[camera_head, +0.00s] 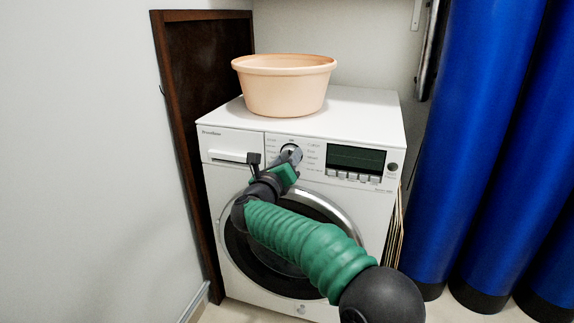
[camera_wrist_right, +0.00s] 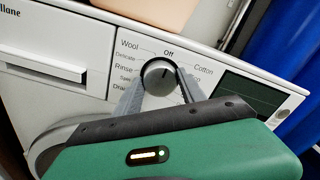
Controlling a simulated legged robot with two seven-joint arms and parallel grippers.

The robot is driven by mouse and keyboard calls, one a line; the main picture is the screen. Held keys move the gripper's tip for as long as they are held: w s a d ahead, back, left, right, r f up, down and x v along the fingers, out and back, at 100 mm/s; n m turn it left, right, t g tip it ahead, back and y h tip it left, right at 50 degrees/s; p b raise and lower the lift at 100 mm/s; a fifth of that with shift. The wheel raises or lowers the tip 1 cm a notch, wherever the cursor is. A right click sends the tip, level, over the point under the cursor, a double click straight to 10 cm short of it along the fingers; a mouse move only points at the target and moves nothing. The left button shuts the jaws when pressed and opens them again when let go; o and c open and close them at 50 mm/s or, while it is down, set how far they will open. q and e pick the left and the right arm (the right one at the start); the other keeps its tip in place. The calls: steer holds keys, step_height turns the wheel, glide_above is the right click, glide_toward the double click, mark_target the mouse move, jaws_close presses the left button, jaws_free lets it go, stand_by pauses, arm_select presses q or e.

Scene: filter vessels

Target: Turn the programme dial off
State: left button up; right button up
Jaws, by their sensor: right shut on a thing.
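My right gripper (camera_wrist_right: 158,88) is shut on the dial, one grey finger on each side. In the head view it partly covers the dial (camera_head: 291,149). My left gripper is not in view.
The washing machine (camera_head: 360,110) carries a peach tub (camera_head: 285,90) on top. A dark display (camera_head: 356,158) with buttons sits right of the dial, a detergent drawer (camera_head: 233,155) left. A brown wooden panel (camera_head: 200,60) stands at left, tall blue cylinders (camera_head: 480,130) at right.

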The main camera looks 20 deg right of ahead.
steer(key=shift+f, duration=0.15)
steer(key=o, duration=1.4)
steer(key=shift+w, duration=0.1)
steer(key=shift+c, duration=0.2)
steer(key=shift+s+a, duration=0.1)
steer(key=shift+s, duration=0.1)
steer(key=p+v, duration=0.4)
steer(key=v, duration=1.2)
steer(key=shift+s+p, duration=0.2)
steer(key=shift+p, duration=0.2)
steer(key=shift+w+a, duration=0.1)
